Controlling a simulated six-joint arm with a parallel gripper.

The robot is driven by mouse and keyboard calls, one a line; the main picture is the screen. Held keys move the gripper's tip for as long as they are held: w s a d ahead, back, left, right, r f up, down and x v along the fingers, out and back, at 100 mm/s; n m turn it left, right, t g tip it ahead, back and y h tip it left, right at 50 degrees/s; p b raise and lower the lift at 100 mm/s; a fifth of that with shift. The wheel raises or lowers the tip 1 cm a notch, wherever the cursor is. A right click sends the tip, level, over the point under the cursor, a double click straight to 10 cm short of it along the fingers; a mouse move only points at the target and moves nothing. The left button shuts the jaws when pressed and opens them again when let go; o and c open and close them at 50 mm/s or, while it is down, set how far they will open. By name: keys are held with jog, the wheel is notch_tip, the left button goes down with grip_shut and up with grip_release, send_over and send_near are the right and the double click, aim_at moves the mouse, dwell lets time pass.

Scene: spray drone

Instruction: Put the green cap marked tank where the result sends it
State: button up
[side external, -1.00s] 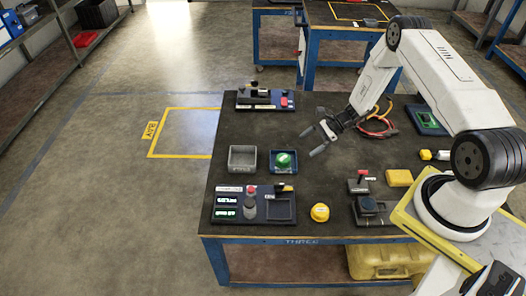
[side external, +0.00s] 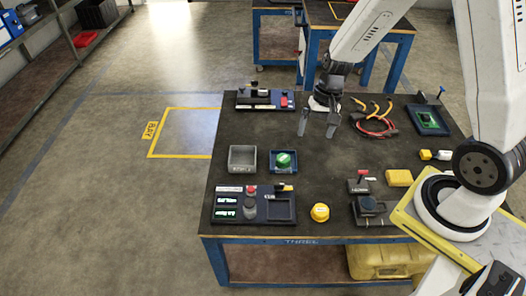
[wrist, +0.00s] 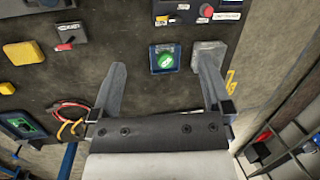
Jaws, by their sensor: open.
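The green cap (side external: 284,159) sits in a small blue tray (side external: 272,171) near the left-middle of the bench. The cap also shows in the wrist view (wrist: 166,60); its marking is too small to read. A grey tray (side external: 233,164) stands just left of the blue one; one of my fingers partly covers it in the wrist view (wrist: 219,47). A dark panel (side external: 268,217) at the front left has lit displays (side external: 226,207), a red button and a square recess. My gripper (side external: 318,128) is open and empty above the bench, behind and right of the cap, fingers pointing down.
A yellow round object (side external: 320,212) and a dark switch unit (side external: 370,208) stand near the front edge. A yellow block (side external: 399,178) lies to the right. Coiled cables (side external: 376,124) lie behind. Another device (side external: 262,98) stands at the back left. The middle of the bench is fairly clear.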

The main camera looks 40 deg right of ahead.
jog(key=s+a+r+n+t+h, duration=0.2)
jog(key=s+a+r+n, duration=0.1)
jog(key=s+r+n, duration=0.3)
jog(key=shift+a+r+n+t+h, duration=0.25)
jog(key=shift+a+n+t+h, duration=0.15)
jog(key=shift+n, duration=0.4)
jog(key=shift+w, duration=0.1)
dwell(0.5)
